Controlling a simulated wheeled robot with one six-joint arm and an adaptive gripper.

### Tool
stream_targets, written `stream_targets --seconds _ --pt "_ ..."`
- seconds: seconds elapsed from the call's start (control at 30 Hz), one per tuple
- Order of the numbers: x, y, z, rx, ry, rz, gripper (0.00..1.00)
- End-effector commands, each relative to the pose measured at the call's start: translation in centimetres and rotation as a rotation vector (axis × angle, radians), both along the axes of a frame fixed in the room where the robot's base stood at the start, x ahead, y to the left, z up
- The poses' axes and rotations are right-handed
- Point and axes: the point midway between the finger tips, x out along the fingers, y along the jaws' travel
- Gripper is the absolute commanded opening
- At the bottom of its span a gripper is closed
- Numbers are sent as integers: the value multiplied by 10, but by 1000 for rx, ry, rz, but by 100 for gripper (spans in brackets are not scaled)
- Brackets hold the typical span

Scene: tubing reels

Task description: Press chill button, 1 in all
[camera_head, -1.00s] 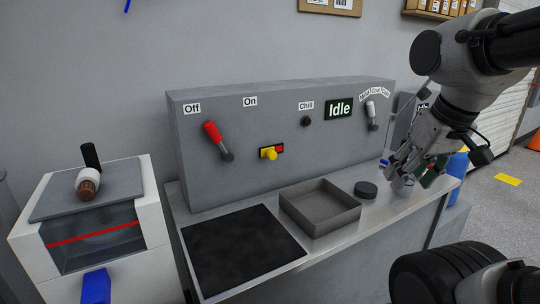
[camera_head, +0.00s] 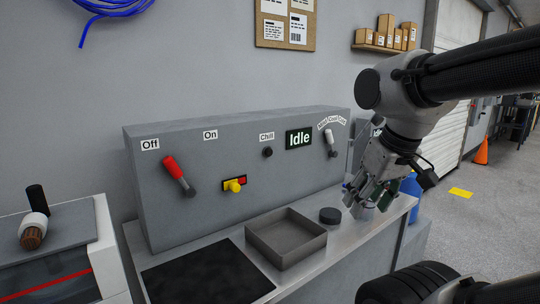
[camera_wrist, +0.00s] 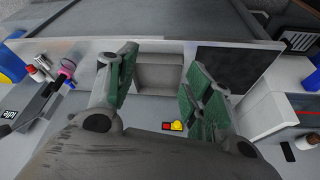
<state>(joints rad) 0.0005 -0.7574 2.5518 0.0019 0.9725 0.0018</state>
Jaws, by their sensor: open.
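The chill button is a small dark round knob (camera_head: 267,152) on the grey panel, just under the white "Chill" label (camera_head: 266,136). To its right is the display (camera_head: 299,139) that reads "Idle". My gripper (camera_head: 366,200) is at the right end of the bench, to the right of and lower than the button, apart from it. In the wrist view my gripper (camera_wrist: 155,90) is open, with its green-padded fingers spread and nothing between them. I cannot make out the chill button in the wrist view.
The panel also has a red-handled lever (camera_head: 179,175), a yellow knob (camera_head: 234,185) and a white-handled lever (camera_head: 330,141). On the bench are a grey square tray (camera_head: 285,238), a dark puck (camera_head: 329,215) and a black mat (camera_head: 205,276). A blue container (camera_head: 411,186) stands at the right.

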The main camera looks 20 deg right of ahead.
Motion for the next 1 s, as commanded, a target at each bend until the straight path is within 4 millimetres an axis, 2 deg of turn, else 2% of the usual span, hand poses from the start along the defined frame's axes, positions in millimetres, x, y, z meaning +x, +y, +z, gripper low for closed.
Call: stream_targets --seconds 0.03,0.2,0.3,1.0 --pt "0 0 0 0 0 0 46" --pt "0 0 0 0 0 0 15" --pt "0 0 0 0 0 0 0" --pt "0 0 0 0 0 0 0"
